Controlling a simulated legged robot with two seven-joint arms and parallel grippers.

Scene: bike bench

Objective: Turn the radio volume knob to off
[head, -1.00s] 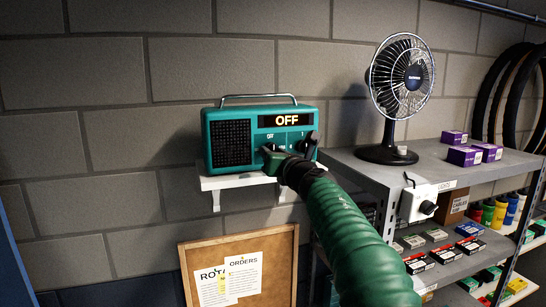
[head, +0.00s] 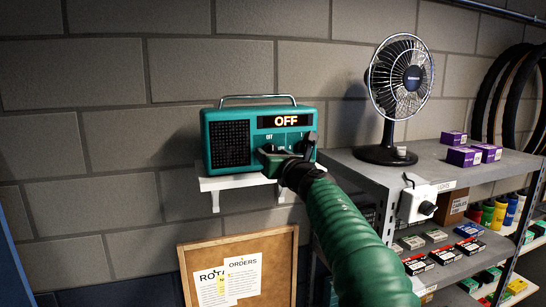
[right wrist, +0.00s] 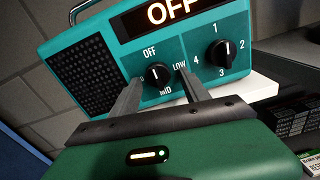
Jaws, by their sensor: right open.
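The teal radio (head: 230,142) stands on a white wall shelf (head: 240,183), and its display reads OFF. In the right wrist view the radio (right wrist: 110,40) shows two black knobs. The left knob (right wrist: 158,75) has OFF, LOW and MID around it, and its white mark points up toward OFF. The right knob (right wrist: 221,54) has numbers around it, with its mark at 1. My right gripper (right wrist: 160,88) is open at the left knob, one finger on each side of it. I cannot tell whether the fingers touch it. In the head view my right gripper (head: 275,157) hides the knobs in part. My left gripper is not in view.
To the right, a grey metal shelf unit (head: 370,172) holds a desk fan (head: 400,80) and purple boxes (head: 463,156). A white box with a black knob (head: 418,202) hangs on its edge. A cork board (head: 285,250) stands below the radio.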

